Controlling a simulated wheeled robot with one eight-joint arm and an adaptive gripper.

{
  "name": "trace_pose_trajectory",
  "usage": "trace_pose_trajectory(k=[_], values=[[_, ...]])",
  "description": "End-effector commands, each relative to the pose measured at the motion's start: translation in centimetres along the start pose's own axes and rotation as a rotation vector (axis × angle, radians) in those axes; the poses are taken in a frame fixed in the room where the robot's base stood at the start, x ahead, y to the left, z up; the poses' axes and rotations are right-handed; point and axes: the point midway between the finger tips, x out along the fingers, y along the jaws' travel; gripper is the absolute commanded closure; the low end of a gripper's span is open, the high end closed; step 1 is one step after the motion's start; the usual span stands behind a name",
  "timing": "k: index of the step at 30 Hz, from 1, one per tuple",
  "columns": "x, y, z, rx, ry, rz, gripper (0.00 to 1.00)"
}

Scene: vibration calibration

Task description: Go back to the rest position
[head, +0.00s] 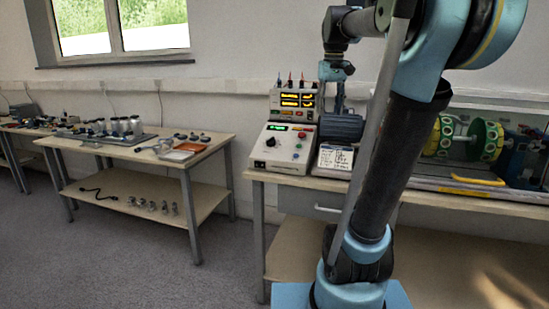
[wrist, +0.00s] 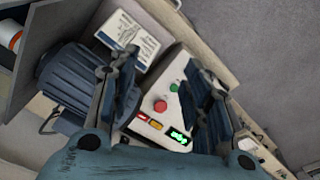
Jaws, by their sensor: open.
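My gripper (head: 334,94) hangs from the arm above the workbench, by the control box and a blue motor (head: 341,128). In the wrist view its two dark fingers (wrist: 162,92) are spread apart with nothing between their tips. The control box also shows in the head view (head: 284,146). The ribbed blue motor (wrist: 72,82) is at left in the wrist view, partly covered by a finger. No marker for the rest position is visible.
A printed card (head: 334,158) leans at the bench front beside the control box. A display unit (head: 292,101) with orange readouts stands behind. A clear-sided case (head: 470,192) with a green drum is at right. A side table (head: 140,150) holds jars and parts. Floor between is clear.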

Motion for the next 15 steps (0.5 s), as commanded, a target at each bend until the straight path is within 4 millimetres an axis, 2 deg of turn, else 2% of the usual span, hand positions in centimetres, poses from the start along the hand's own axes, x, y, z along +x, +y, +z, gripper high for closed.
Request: trace_pose_trajectory(k=[1, 8, 15], values=[[1.5, -0.3, 1.7, 0.009, 0.005, 0.001, 0.56], [8.2, -1.7, 8.3, 0.058, 0.030, 0.006, 0.56], [16.2, -3.1, 15.2, 0.107, 0.056, 0.009, 0.56]])
